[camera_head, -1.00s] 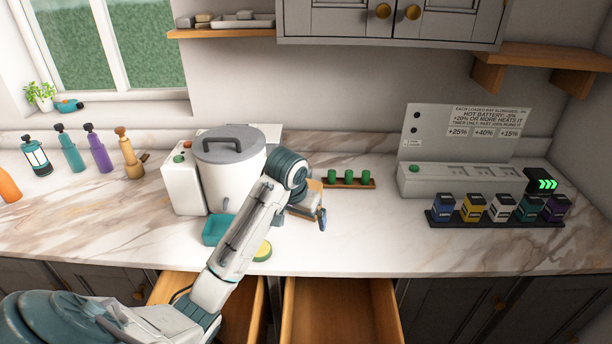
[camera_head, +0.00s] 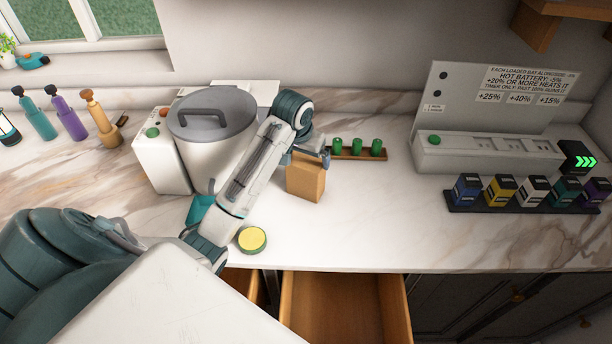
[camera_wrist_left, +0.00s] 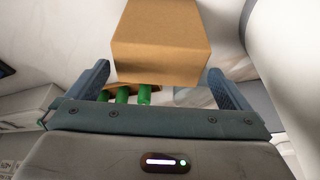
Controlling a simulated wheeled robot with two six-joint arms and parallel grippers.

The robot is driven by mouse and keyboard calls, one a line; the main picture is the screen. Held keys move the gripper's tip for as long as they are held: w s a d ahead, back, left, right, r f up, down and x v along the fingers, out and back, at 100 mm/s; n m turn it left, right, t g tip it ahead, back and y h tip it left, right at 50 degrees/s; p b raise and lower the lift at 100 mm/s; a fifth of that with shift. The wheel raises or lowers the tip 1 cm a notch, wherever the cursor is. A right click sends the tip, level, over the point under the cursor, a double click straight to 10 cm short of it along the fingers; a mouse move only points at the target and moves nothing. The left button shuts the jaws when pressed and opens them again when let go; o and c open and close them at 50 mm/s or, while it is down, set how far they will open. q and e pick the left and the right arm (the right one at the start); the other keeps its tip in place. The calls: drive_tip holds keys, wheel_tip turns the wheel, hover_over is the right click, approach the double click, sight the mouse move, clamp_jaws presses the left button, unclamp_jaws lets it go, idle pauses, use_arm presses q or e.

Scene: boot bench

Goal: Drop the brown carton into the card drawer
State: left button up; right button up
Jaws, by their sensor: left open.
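The brown carton (camera_head: 305,181) is a plain box that appears to stand upright on the marble counter, right of the white pot. My left gripper (camera_head: 312,156) is open at the carton's upper part. In the left wrist view the carton (camera_wrist_left: 160,42) lies ahead of and between the spread fingers (camera_wrist_left: 157,80); I see no grip on it, and contact is unclear. An open, empty-looking wooden drawer (camera_head: 345,308) is below the counter's front edge. A second open drawer (camera_head: 246,291) is mostly hidden by my arm. No label shows which is the card drawer.
A yellow-topped round sponge (camera_head: 252,240) lies near the counter edge. Green cylinders (camera_head: 357,147) stand on a wooden rack behind the carton. The lidded pot (camera_head: 212,140) is to the left. Coloured battery packs (camera_head: 532,190) stand at right. Counter between carton and packs is clear.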

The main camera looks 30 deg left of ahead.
sight(305, 162)
use_arm(q)
drive_tip(key=shift+w+f, duration=0.1)
drive_tip(key=shift+f, duration=0.25)
drive_tip(key=shift+w+a+f+p, duration=0.1)
drive_tip(key=shift+f+p, duration=0.2)
drive_tip(key=shift+p, duration=0.1)
drive_tip(key=x, duration=0.1)
drive_tip(key=p+x, duration=0.2)
drive_tip(key=shift+s+f, duration=0.25)
drive_tip(key=shift+w+f, duration=0.1)
drive_tip(key=shift+f, duration=0.3)
drive_tip(key=shift+w+f, duration=0.1)
drive_tip(key=shift+f, duration=0.15)
use_arm(e)
drive_tip(key=r, duration=0.2)
drive_tip(key=w+a+r, duration=0.1)
drive_tip(key=shift+r, duration=0.15)
use_arm(q)
drive_tip(key=c, duration=0.6)
drive_tip(key=shift+c, duration=0.8)
use_arm(e)
drive_tip(key=shift+d, duration=0.2)
use_arm(q)
drive_tip(key=shift+r, duration=0.1)
use_arm(e)
drive_tip(key=shift+d, duration=0.1)
